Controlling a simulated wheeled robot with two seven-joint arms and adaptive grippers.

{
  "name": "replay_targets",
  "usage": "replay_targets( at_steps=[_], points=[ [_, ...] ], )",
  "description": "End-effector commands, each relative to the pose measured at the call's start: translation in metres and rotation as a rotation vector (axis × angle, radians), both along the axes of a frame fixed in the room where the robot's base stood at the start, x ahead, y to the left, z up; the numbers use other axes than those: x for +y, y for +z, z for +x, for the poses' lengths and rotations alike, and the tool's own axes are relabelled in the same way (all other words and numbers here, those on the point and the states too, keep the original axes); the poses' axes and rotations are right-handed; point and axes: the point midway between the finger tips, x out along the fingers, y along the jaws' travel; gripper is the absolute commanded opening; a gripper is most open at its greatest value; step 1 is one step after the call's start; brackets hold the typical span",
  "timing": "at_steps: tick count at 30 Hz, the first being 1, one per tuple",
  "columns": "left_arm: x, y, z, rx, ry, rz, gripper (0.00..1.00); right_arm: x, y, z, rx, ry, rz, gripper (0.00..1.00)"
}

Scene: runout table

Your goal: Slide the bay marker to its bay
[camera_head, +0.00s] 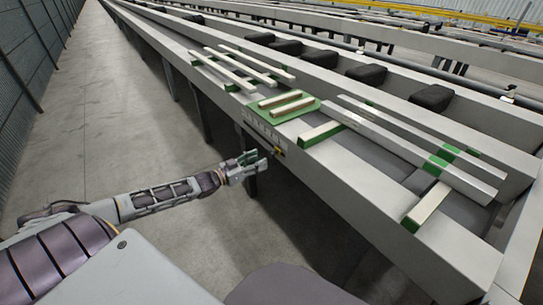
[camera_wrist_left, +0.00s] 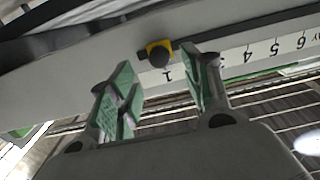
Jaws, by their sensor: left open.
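The bay marker (camera_wrist_left: 158,52) is a small yellow block with a dark round knob, on the numbered scale strip (camera_wrist_left: 268,48) along the table's side. It sits by the digit 1; digits 4, 5 and 6 show to the right, and my finger covers part of the strip between. In the head view the marker (camera_head: 280,151) is a small yellow spot just past my fingertips. My left gripper (camera_head: 260,161) is open and empty at the table's side. In the left wrist view its green-padded fingers (camera_wrist_left: 162,88) stand either side of the marker's line; contact cannot be told. My right gripper is not in view.
The long grey runout table (camera_head: 355,215) carries pale bars on green pads and a green tray (camera_head: 306,106) with short bars. Dark blocks (camera_head: 366,74) lie in the channel behind. The floor (camera_head: 130,130) left of the table is clear.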

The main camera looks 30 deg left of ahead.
Motion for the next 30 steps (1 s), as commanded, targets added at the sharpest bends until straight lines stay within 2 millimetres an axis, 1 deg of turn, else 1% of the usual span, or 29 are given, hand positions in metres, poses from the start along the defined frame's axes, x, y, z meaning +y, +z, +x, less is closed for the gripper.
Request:
replay_targets(
  at_steps=[15, 27, 30],
  points=[
    [-0.011, 0.0, 0.027, -0.001, 0.001, 0.001, 0.49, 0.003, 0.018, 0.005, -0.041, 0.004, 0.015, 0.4],
    [-0.019, 0.0, 0.046, -0.001, 0.0, 0.001, 0.49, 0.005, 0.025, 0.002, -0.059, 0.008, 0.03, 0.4],
    [-0.021, 0.0, 0.051, -0.003, 0.0, 0.001, 0.49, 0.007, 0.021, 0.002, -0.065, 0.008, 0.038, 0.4]
  ],
)
